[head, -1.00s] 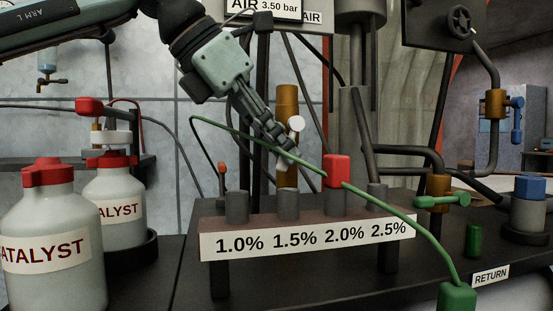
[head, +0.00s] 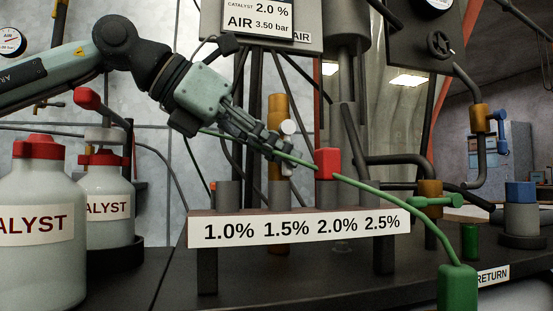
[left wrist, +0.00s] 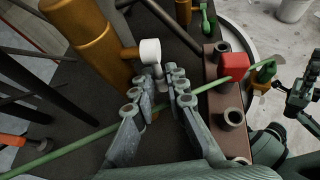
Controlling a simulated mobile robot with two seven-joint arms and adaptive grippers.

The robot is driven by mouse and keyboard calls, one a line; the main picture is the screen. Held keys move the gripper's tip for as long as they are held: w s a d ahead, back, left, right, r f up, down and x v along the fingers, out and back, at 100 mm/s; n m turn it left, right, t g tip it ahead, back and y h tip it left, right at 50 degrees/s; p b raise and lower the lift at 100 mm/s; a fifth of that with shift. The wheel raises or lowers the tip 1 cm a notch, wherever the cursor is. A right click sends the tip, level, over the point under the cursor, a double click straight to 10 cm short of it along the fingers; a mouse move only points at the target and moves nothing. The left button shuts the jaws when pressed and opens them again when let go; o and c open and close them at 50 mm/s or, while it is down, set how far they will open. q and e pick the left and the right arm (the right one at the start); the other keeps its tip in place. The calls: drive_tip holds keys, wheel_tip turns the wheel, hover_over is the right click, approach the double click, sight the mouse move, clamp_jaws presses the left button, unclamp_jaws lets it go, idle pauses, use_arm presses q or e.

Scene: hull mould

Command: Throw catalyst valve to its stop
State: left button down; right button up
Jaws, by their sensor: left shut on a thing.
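The brass upright valve body (head: 276,108) stands behind the label rack, with a white round-ended handle (head: 288,127) on its right side. In the left wrist view the white handle (left wrist: 151,50) reaches down between the fingers. My left gripper (head: 272,148) is shut on this white handle from the left; the exact contact is partly hidden. The display (head: 258,18) above reads catalyst 2.0 % and air 3.50 bar. A dark shape at the right of the left wrist view seems to be my right gripper (left wrist: 300,95); its fingers are unclear.
A label rack (head: 300,228) marked 1.0% to 2.5% has a red block (head: 327,163) at 2.0%. A green hose (head: 400,205) crosses by my left fingers to a green handle (head: 457,288). Catalyst bottles (head: 42,255) stand left. Black pipes crowd behind.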

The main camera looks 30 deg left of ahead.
idle(0.3)
use_arm(q)
drive_tip(key=c, duration=1.5)
unclamp_jaws()
drive_tip(key=shift+c, duration=0.2)
drive_tip(key=v, duration=1.2)
